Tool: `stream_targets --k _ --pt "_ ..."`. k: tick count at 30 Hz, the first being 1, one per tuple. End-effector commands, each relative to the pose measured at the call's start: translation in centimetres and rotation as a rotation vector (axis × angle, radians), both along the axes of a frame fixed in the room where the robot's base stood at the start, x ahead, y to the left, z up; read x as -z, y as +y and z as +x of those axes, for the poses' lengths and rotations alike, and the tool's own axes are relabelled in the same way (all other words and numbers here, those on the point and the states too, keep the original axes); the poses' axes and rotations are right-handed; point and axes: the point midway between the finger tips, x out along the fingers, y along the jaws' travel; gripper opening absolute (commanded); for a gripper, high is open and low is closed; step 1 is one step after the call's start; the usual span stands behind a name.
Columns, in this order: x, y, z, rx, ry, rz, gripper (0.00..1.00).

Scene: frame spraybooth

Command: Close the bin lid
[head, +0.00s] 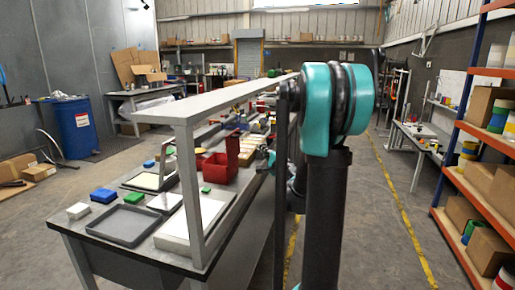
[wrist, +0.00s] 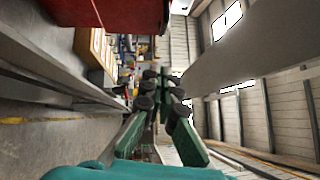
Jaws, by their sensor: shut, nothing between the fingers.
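The red bin (head: 218,172) stands on the workbench, under the raised shelf frame. Its red lid (head: 232,149) appears to stand upright at the bin's right side, so the bin looks open. My gripper (wrist: 165,82) shows in the wrist view with its green fingers drawn together and nothing between them. A red surface (wrist: 110,14) fills the top of that view, close by; I cannot tell whether it is the bin or its lid. In the head view, my arm largely hides the gripper, beside the bench's right side near the lid.
The grey shelf frame (head: 190,180) rises over the workbench (head: 150,245). A grey tray (head: 124,225), a blue box (head: 103,195) and green blocks lie at the bench's near end. An orange-framed rack (head: 462,125) with boxes stands at right. Open floor lies between rack and bench.

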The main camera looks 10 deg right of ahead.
Motion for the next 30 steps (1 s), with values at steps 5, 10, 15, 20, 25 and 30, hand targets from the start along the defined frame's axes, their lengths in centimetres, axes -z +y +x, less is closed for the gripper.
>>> stream_targets --k 5,10,15,20,25,30 --pt "-0.4 0.9 3.5 -0.003 0.0 -0.001 0.0" --pt "-0.8 1.7 6.7 -0.003 0.0 -0.001 0.0" --pt "-1.3 3.4 8.6 -0.004 0.0 -0.002 0.0" --pt "-1.6 4.7 9.4 -0.002 0.0 -0.001 0.0" --pt "-1.7 5.2 9.7 -0.001 0.0 -0.002 0.0" --pt "-1.7 5.2 9.7 -0.001 0.0 -0.002 0.0"
